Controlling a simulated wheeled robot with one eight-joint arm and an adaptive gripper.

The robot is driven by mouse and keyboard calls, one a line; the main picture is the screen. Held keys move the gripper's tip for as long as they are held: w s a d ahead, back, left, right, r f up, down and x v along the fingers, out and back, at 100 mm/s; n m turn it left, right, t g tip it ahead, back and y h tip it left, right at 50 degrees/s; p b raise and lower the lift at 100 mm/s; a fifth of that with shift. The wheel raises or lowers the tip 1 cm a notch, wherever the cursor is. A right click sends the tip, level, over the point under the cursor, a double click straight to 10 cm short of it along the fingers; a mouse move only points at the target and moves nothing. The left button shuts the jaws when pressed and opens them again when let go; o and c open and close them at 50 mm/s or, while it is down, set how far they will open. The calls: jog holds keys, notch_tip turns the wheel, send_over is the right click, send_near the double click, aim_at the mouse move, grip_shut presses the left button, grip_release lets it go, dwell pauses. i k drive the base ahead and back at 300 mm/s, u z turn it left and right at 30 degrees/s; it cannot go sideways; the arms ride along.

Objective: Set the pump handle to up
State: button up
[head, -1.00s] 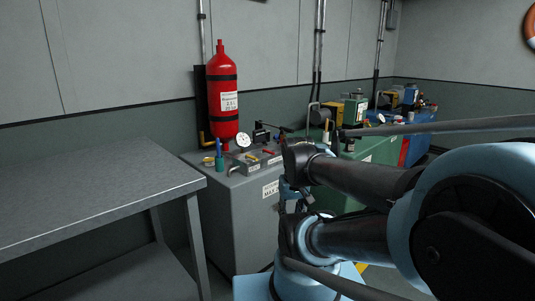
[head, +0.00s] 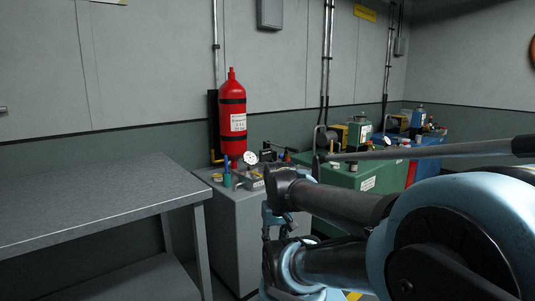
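The grey console (head: 237,228) stands left of my arm. On its top are a round white gauge (head: 251,158), a small metal block and a black fitting (head: 268,153) with a dark lever (head: 286,150) reaching right, possibly the pump handle. The lever is small and its exact position is hard to tell. My gripper (head: 283,222) is low in front of the console's right side, below its top and apart from the lever. My arm hides part of the console, and the fingers are too unclear to read.
A red cylinder (head: 232,112) stands behind the grey console. A grey metal table (head: 85,205) fills the left. A green console (head: 345,178) and a blue console (head: 400,146) with similar fittings stand to the right. The air above the grey console looks clear.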

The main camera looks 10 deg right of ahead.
aim_at(291, 149)
jog(key=u, duration=0.4)
jog(key=k, duration=1)
jog(key=u, duration=0.4)
jog(key=i, duration=0.55)
jog(key=z, duration=0.45)
jog(key=i, duration=1.1)
jog(key=z, duration=0.75)
jog(key=i, duration=0.55)
jog(key=z, duration=0.15)
jog(key=k, duration=0.5)
jog(key=z, duration=0.4)
jog(key=i, duration=0.7)
